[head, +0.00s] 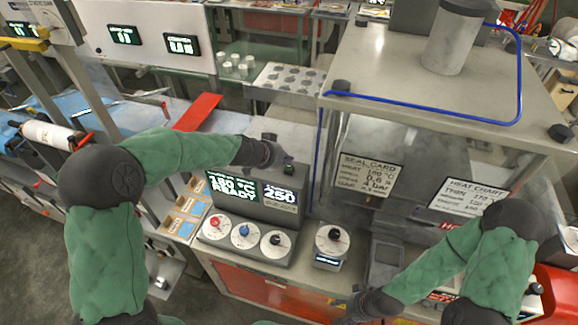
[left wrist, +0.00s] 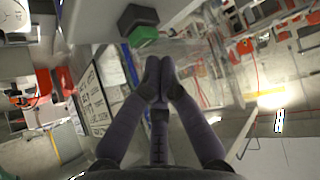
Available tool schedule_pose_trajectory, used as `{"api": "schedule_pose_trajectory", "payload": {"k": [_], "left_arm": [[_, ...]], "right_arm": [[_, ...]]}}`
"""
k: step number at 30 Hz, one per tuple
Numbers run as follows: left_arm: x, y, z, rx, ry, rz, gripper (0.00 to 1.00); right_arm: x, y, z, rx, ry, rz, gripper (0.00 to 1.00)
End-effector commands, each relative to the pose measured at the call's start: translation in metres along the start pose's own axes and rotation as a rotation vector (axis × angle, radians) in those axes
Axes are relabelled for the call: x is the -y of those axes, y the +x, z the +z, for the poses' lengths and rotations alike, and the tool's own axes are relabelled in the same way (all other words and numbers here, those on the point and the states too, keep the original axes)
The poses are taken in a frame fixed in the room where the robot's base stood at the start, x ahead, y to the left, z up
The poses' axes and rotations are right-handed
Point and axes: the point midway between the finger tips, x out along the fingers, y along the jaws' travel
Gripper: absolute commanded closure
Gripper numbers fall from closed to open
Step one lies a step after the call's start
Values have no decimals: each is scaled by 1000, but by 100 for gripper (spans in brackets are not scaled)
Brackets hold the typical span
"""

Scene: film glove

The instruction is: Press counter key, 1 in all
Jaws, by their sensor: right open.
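A grey control box stands on the bench with a green screen reading 180 °C READY and a counter display (head: 281,195) reading 250. A small green key (head: 289,169) sits on top of the box; a green block with a dark top, probably that key, shows in the left wrist view (left wrist: 143,34). My left gripper (head: 281,157) is just above and beside the key, its fingertips together and empty in the left wrist view (left wrist: 158,80). I cannot tell whether they touch the key. My right gripper (head: 350,308) is low at the bench front, open, with its fingers partly out of frame.
Red, blue and black knobs (head: 244,236) are on the box front. A separate dial unit (head: 330,245) stands to its right. A clear-walled press with a blue hose (head: 425,115) fills the right. A red panel (head: 197,112) and a tray with round holes (head: 290,77) lie behind.

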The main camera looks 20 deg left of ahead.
Motion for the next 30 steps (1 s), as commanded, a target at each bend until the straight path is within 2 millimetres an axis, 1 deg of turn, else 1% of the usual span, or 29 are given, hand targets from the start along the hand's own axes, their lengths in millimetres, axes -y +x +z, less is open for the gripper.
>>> {"api": "schedule_pose_trajectory", "payload": {"k": [20,30], "left_arm": [[0,0,0,0,0,0,100],[0,6,6,0,0,0,100]], "right_arm": [[0,1,0,0,0,0,40],[-4,12,0,0,0,0,40]]}}
